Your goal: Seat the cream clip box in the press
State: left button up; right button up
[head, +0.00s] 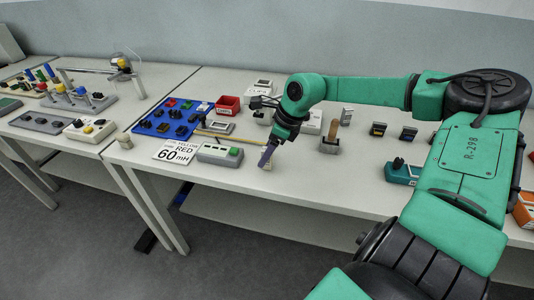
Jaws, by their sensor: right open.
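My right gripper (268,157) points down just above the table (300,185), near its front edge and left of the middle. It is open. A small cream piece (267,167) shows right at its fingertips and could be the cream clip box; it is too small to tell, and I cannot tell whether the fingers touch it. A grey block with an upright brown piece (331,139) stands right of the gripper and may be the press, but I cannot be sure. My left gripper is out of view.
A grey box with a green button (220,154) and a "RED 60" card (175,152) lie left of the gripper. Behind them are a blue tray (163,127) and a red bin (228,105). A teal device (400,173) stands right. The front middle of the table is clear.

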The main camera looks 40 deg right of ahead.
jog(key=shift+r, duration=0.1)
grip_shut()
